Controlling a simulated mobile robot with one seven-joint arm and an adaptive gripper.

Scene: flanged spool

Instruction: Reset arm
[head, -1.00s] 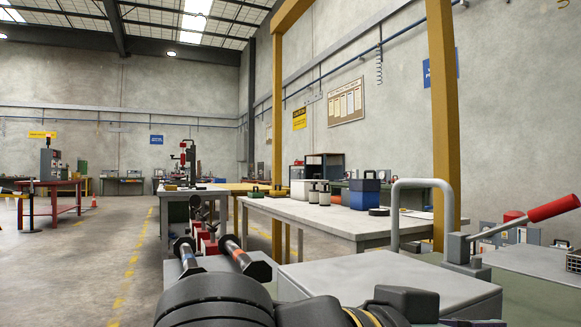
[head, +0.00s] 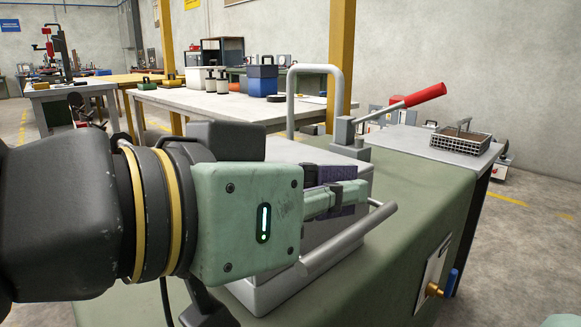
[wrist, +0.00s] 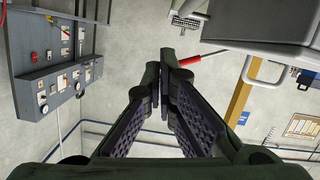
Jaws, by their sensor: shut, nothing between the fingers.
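My gripper (head: 345,190) is in the middle of the head view, with its pale green body level and its fingers pointing right. The fingers are shut with nothing between them. They appear in front of a grey box-shaped fixture (head: 270,296) on a green bench (head: 400,205) and hide part of it. I cannot tell the gap between gripper and fixture.
A red-handled lever (head: 425,95) and a grey hoop handle (head: 335,70) rise behind the gripper. A silver bar (head: 350,240) juts at the fixture's right. A wire basket (head: 460,140) sits on the right. A pale table (head: 185,100) with containers stands behind. Floor is open at far right.

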